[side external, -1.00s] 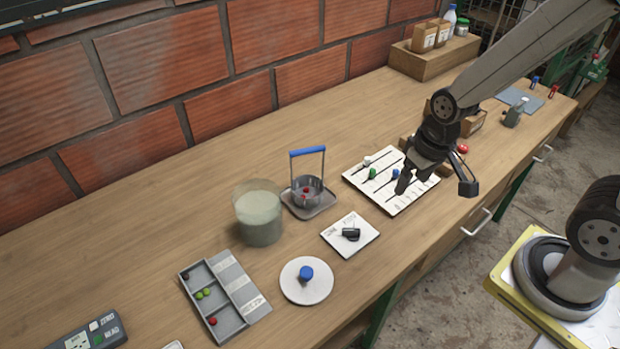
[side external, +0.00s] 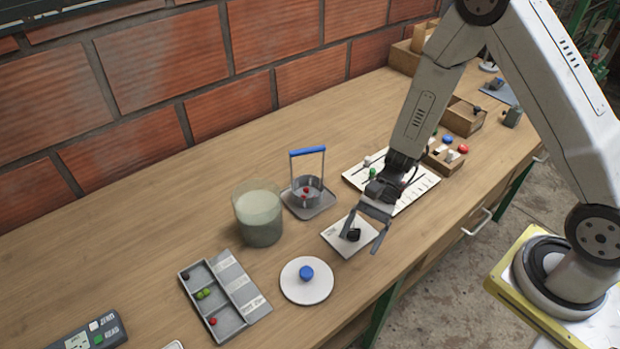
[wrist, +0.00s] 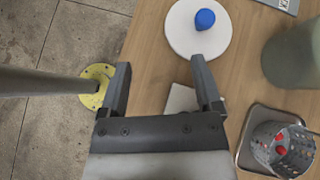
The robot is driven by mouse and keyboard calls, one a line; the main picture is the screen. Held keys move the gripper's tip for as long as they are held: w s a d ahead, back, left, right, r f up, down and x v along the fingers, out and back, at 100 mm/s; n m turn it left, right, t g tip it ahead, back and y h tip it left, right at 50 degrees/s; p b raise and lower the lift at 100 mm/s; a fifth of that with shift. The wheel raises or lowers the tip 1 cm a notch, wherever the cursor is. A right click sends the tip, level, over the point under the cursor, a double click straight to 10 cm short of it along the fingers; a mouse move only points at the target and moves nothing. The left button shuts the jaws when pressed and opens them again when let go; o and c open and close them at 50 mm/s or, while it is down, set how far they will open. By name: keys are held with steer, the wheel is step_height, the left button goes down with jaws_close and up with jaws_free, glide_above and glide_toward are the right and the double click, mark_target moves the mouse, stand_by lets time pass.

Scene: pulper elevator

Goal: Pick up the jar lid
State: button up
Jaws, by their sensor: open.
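The jar lid (side external: 307,287) is a round white disc with a blue knob in its middle. It lies flat on the wooden bench near the front edge. In the wrist view the lid (wrist: 188,40) is at the top, beyond my fingertips and right of centre. My gripper (side external: 363,238) is open and empty, over the small white card with a black item, to the right of the lid and apart from it. Both fingers of my gripper (wrist: 160,66) show in the wrist view. The glass jar (side external: 259,222), holding cloudy liquid, stands behind the lid without a cover.
A metal basket with a blue handle (side external: 307,152) stands on a tray right of the jar. A grey compartment tray (side external: 234,293) with small balls lies left of the lid. A marked white board (side external: 420,187) lies beyond my gripper. Bare bench surrounds the lid.

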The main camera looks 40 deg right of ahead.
mark_target(313, 266)
steer(key=f+m+y, duration=0.1)
steer(key=w+a+f+m+t, duration=0.1)
steer(key=w+f+m+y, duration=0.1)
steer(key=shift+w+a+m+t+y, duration=0.15)
steer(key=shift+a+m+t+y, duration=0.15)
steer(key=shift+a+t, duration=0.1)
steer(key=shift+w+a+f+m+t+y, duration=0.15)
steer(key=shift+w+f+m+t+y, duration=0.3)
steer(key=shift+w+m+t, duration=0.2)
steer(key=shift+x, duration=1.3)
steer(key=shift+a, duration=0.1)
steer(key=shift+x, duration=2.5)
jaws_close()
